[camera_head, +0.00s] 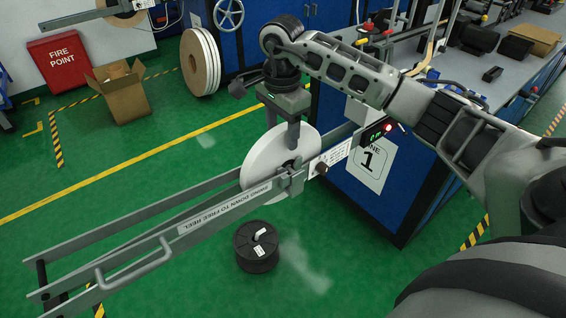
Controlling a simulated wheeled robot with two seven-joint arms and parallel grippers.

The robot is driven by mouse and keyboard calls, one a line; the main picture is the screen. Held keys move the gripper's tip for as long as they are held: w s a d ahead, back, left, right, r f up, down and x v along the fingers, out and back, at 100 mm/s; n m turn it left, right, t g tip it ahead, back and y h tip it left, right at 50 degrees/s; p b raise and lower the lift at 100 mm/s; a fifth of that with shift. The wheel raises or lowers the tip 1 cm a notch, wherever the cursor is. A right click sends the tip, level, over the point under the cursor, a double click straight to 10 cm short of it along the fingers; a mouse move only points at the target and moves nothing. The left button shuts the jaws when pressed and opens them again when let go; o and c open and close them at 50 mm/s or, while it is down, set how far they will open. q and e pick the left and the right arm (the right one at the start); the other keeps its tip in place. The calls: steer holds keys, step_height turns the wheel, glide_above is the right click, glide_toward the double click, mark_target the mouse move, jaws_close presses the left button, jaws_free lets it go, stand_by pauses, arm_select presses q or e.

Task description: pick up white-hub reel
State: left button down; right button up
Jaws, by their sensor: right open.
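A wide white reel (262,160) stands upright at the payoff frame, behind its grey swing arm (215,212), which is labelled "SWING DOWN TO FREE REEL". The swing arm and my gripper hide part of its middle, so I cannot tell its hub colour. My right gripper (293,142) points down in front of the reel, just above the swing arm's end fitting. It is open; contact with the reel or fitting is unclear. A black reel (257,255) with a white piece at its centre lies on the green floor below. My left gripper is not in view.
Another white reel with a brown hub (198,66) stands by the blue cabinet. An open cardboard box (122,95) and a red fire-point box (60,62) are at the far left. A blue cabinet (400,200) marked 1 stands right of the payoff.

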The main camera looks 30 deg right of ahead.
mark_target(283, 142)
step_height(283, 142, down, 4)
steer(key=shift+d+r, duration=0.1)
steer(key=shift+r, duration=0.15)
jaws_close()
steer(key=shift+r, duration=0.1)
step_height(283, 142, up, 18)
steer(key=p, duration=0.1)
stand_by(0.7)
steer(key=shift+s, duration=0.1)
